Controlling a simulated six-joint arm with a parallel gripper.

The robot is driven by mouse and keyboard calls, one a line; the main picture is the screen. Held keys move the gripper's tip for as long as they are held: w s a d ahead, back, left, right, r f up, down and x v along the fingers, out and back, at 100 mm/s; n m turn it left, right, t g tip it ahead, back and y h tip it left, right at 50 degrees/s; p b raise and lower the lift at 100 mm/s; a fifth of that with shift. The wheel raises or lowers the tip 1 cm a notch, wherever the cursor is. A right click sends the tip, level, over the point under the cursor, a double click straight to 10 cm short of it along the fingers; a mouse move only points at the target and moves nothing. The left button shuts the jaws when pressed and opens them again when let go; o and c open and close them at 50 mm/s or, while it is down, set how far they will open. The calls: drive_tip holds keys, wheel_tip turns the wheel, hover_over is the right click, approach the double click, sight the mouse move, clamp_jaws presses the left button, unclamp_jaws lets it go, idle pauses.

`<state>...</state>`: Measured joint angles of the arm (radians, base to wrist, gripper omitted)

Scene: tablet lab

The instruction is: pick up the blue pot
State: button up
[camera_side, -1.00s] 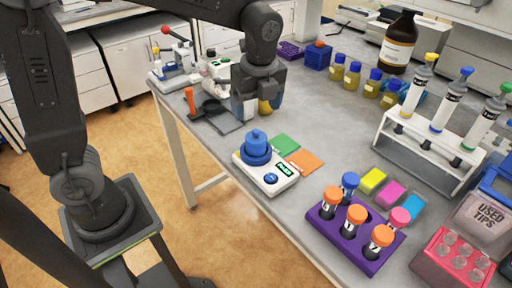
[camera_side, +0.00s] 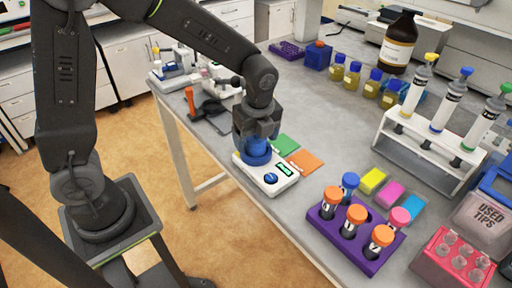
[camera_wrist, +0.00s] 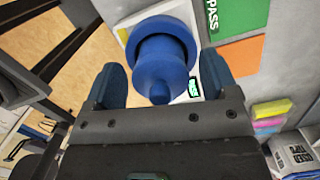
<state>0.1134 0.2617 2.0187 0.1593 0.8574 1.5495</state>
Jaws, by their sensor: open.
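The blue pot (camera_side: 256,157) stands on a white scale (camera_side: 278,180) with a green display and a round blue button. My gripper (camera_side: 257,135) is directly over the pot, pointing down, and hides its upper part in the side view. In the wrist view the blue pot (camera_wrist: 162,62) lies between and just beyond the two fingers of my gripper (camera_wrist: 163,88). The jaws are open, with a finger on each side of the pot. I cannot tell whether either finger touches it.
Green (camera_side: 284,145) and orange (camera_side: 304,160) cards lie beside the scale. A purple rack (camera_side: 342,256) of orange-capped tubes stands to the right. A white rack (camera_side: 425,152) holds large syringe-like tubes. The table's front edge runs close to the scale.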

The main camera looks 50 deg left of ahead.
drive_tip(key=shift+c, duration=0.5)
drive_tip(key=c, duration=0.8)
drive_tip(key=shift+r, duration=0.2)
